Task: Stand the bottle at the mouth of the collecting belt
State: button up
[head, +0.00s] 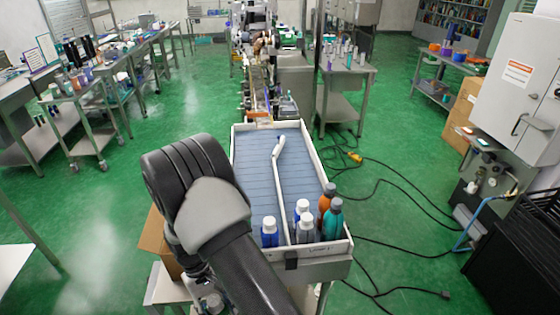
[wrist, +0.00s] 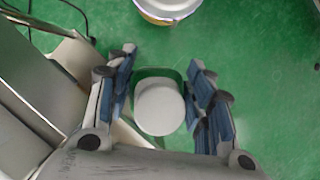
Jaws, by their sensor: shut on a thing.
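The collecting belt (head: 254,172) has blue-grey slats between white side walls and runs away from me in the head view. A white rail (head: 281,190) divides it lengthwise. In the wrist view, my gripper (wrist: 163,76) has its fingers on both sides of a bottle (wrist: 159,107) and is shut on it. I look down on its round white cap; a dark green part shows around the cap, and the rest is hidden below. Green floor shows around it. In the head view my arm hides the gripper and the held bottle.
Several bottles stand at the belt's near end, including a blue one (head: 270,232), an orange one (head: 326,200) and a teal one (head: 333,220). The belt's left lane is mostly clear.

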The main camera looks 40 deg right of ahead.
aim_at(265, 135)
jog(key=k+l+z, duration=0.15)
jog(key=z, duration=3.25)
jog(key=i+u, duration=0.2)
jog(key=i, duration=0.3)
jog(key=i+l+u, duration=0.2)
jog(key=i, duration=0.35)
jog(key=i+l+u, duration=0.2)
jog(key=i, duration=0.3)
jog(key=i+j+u, duration=0.2)
jog(key=i+u, duration=0.2)
jog(key=i, duration=0.2)
jog(key=i+u, duration=0.4)
jog(key=i, duration=0.25)
jog(key=i+l+u, duration=0.15)
jog(key=i+u, duration=0.2)
jog(key=i, duration=0.25)
jog(key=i+u, duration=0.4)
jog(key=i, duration=0.45)
jog(key=i+l+u, duration=0.1)
jog(key=i+u, duration=0.3)
jog(key=i, duration=0.45)
jog(key=i+u, duration=0.3)
jog(key=i, duration=0.2)
jog(key=i+l+u, duration=0.1)
jog(key=i+u, duration=0.25)
jog(key=i+l+u, duration=0.3)
jog(key=i, duration=0.3)
jog(key=u, duration=1.95)
